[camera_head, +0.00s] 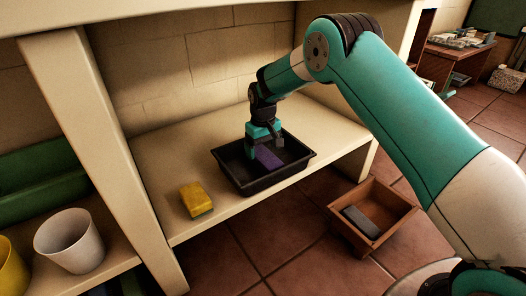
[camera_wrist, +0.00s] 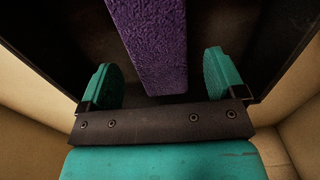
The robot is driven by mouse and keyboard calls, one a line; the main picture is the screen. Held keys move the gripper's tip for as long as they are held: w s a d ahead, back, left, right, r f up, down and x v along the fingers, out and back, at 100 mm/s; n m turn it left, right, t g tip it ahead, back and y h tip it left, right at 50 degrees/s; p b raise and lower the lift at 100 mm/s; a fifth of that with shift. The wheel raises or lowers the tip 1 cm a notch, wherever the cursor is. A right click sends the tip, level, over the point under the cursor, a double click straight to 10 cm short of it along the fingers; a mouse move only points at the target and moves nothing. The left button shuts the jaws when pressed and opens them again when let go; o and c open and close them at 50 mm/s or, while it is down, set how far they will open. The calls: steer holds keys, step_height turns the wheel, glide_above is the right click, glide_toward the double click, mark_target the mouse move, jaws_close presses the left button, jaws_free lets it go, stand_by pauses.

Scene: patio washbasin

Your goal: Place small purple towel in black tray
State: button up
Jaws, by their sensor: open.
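The small purple towel (camera_head: 267,158) lies in the black tray (camera_head: 262,186), which stands on the cream shelf. The towel (camera_wrist: 150,45) runs from the top edge of the wrist view down to between my fingers, with a gap on each side. My gripper (camera_head: 265,148) points down into the tray, next to the towel. In the wrist view my gripper (camera_wrist: 160,82) is open, its two teal fingers apart and not touching the towel. The gripper partly hides the towel's far end in the head view.
A yellow sponge (camera_head: 196,199) lies on the shelf left of the tray. A wooden box (camera_head: 371,212) with a grey block (camera_head: 361,221) stands on the floor at the right. A white cup (camera_head: 70,241) and a green bin (camera_head: 40,185) are at the left, beyond an upright post (camera_head: 100,150).

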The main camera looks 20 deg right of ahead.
mark_target(263, 155)
step_height(263, 155, up, 7)
steer(key=p, duration=0.2)
steer(key=shift+f+p, duration=0.15)
steer(key=shift+p, duration=0.25)
